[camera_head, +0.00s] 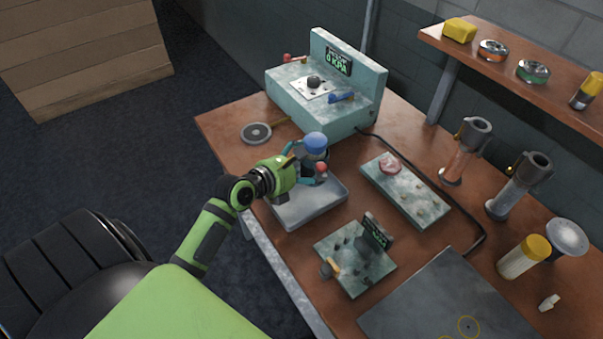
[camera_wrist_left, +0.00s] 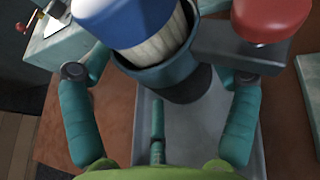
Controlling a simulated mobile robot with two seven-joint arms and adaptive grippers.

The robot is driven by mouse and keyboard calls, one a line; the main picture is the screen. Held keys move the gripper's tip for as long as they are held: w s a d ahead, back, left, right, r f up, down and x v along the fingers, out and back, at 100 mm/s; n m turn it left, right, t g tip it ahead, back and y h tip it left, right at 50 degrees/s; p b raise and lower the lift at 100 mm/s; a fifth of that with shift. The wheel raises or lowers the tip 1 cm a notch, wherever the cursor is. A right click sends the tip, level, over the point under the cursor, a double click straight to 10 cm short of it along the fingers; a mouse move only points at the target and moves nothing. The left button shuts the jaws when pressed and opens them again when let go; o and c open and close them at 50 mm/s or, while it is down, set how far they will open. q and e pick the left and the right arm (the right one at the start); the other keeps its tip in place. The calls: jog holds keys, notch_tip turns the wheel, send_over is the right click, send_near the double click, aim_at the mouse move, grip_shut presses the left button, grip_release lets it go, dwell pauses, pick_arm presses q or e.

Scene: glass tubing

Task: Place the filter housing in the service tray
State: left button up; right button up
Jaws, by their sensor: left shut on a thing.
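The filter housing (camera_head: 315,143) has a blue cap, a dark body and a red knob on a side arm. My left gripper (camera_head: 306,168) is shut on it, with teal fingers on both sides of the body. In the left wrist view the housing (camera_wrist_left: 150,55) is close, and a white ribbed part shows under its blue cap. The grey service tray (camera_head: 303,213) lies on the table below the gripper and housing. The tray also shows under the housing in the wrist view (camera_wrist_left: 196,133). I cannot tell whether the housing's base touches the tray.
A teal machine (camera_head: 318,108) with a pressure display stands behind the tray. A round dark disc (camera_head: 256,133) lies at left. A plate with a pink piece (camera_head: 405,190) and a gauge plate (camera_head: 355,258) lie to the right. Two tube-topped stands (camera_head: 466,150) are farther right.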

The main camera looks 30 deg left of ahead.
aim_at(302, 175)
pick_arm(q)
jog(key=shift+a+f, duration=0.15)
jog(key=shift+a, duration=0.2)
jog(key=shift+f, duration=2)
jog(key=o, duration=1)
jog(key=shift+f, duration=0.15)
jog(key=shift+o, duration=0.2)
jog(key=b+v, duration=0.1)
jog(key=v, duration=1.1)
